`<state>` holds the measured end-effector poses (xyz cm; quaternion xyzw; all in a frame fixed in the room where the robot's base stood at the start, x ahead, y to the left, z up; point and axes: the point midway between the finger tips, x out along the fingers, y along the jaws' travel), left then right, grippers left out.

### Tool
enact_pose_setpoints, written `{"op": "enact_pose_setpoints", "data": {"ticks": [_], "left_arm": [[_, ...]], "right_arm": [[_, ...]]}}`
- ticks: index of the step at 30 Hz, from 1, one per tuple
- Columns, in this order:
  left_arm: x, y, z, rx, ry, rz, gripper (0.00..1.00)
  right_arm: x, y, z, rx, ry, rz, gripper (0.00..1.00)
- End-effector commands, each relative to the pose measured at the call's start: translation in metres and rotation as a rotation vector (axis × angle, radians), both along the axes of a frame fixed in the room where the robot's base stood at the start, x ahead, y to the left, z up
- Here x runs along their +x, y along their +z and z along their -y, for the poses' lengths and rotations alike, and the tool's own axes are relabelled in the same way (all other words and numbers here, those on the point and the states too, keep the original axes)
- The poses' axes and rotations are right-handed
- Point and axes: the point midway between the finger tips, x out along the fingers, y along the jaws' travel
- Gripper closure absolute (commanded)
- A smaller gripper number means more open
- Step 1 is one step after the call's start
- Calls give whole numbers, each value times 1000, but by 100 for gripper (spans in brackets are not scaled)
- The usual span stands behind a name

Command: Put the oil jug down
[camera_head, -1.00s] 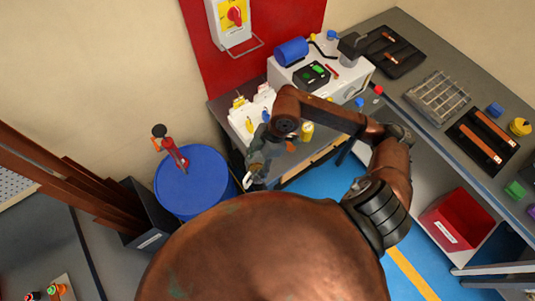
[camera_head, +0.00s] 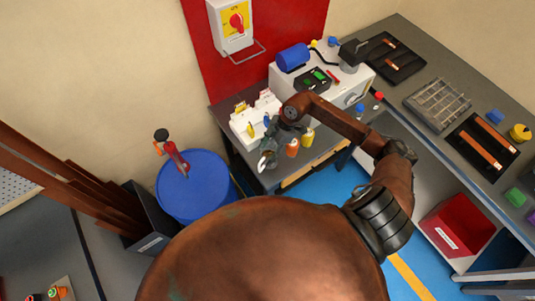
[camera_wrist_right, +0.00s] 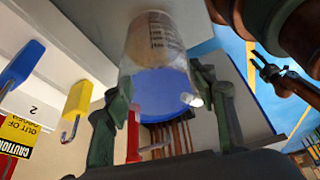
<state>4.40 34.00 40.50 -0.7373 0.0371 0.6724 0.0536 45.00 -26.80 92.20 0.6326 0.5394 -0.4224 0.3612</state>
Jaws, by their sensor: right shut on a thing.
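My right gripper (camera_head: 268,157) is over the left front part of the grey bench, in front of the white rack. It is shut on the oil jug, a clear, see-through vessel with dark scale marks. In the right wrist view the jug (camera_wrist_right: 154,42) stands out between the two dark green fingers of my right gripper (camera_wrist_right: 166,98). In the head view the jug is mostly hidden by the gripper, and only a small pale part shows. I cannot tell whether its base touches the bench.
An orange bottle (camera_head: 292,149) and a yellow bottle (camera_head: 308,137) stand close right of the gripper. The white rack (camera_head: 246,128) holds yellow-tagged items behind it. A blue drum (camera_head: 193,192) with a red pump (camera_head: 174,157) stands left. The bender (camera_head: 340,79) is behind right.

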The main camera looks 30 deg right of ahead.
Motion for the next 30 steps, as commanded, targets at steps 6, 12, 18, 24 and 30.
{"op": "enact_pose_setpoints", "data": {"ticks": [6, 12, 18, 24, 30], "left_arm": [[0, 4, 0, 0, 0, 1, 60], [0, 4, 0, 0, 0, 0, 60], [0, 3, 0, 0, -1, 0, 60], [0, 3, 0, 0, -1, 0, 60], [0, 3, 0, 0, -1, -1, 60]], "right_arm": [[-1, -23, -1, 1, 2, -1, 83], [-1, -23, -1, 1, 1, 0, 83], [-1, -26, -1, 0, 1, -1, 43], [-1, -26, -1, 0, 2, -1, 31], [-1, -26, -1, 0, 2, -1, 31]]}}
